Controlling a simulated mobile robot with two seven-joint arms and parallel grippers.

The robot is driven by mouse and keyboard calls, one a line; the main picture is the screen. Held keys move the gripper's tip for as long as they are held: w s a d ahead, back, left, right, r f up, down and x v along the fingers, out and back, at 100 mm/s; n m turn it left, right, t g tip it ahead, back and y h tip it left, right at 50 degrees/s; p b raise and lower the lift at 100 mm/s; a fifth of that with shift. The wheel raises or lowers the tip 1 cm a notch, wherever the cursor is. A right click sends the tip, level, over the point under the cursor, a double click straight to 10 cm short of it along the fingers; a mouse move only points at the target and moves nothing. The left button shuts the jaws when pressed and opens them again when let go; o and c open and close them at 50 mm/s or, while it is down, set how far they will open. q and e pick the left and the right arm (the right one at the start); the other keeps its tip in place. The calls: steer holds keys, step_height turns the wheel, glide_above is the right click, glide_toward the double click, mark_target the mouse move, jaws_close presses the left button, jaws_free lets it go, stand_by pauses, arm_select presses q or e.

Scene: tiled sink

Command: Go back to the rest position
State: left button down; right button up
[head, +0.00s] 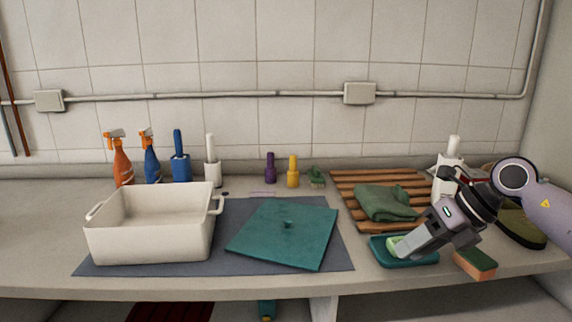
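My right gripper (401,248) reaches in from the right, with its fingers pointing down and left over a small teal dish (413,262). A light green block (393,243) shows at the fingertips, in or just above the dish. I cannot tell whether the fingers grip it or how far apart they are. My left gripper is not in view.
A white basin (150,240) and a teal board or cloth (283,236) lie on a grey mat (340,262). A green cloth (386,203) lies on a wooden rack (352,180). An orange-green sponge (475,264) is by the front edge. Bottles (181,168) line the wall.

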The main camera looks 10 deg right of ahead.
steer(key=s+a+f+m+t+y, duration=0.2)
steer(key=a+m+y, duration=0.3)
steer(key=a, duration=0.4)
steer(key=s+a+f+m+t+y, duration=0.2)
steer(key=a+m+y, duration=0.1)
steer(key=a+y, duration=0.4)
steer(key=s+d+f+m+t+h+p, duration=0.15)
steer(key=f+m+t+h, duration=0.25)
steer(key=f+m+h, duration=0.45)
steer(key=s+d+f+m+t+h, duration=0.1)
steer(key=d+f+m+t+h, duration=0.3)
steer(key=m, duration=0.7)
steer(key=s+f+m+g+h, duration=0.4)
steer(key=s+f+m, duration=0.4)
steer(key=s+f, duration=0.5)
step_height(320, 180, down, 3)
steer(key=shift+s+a+g, duration=0.25)
steer(key=shift+s+g, duration=0.15)
steer(key=shift+g, duration=0.4)
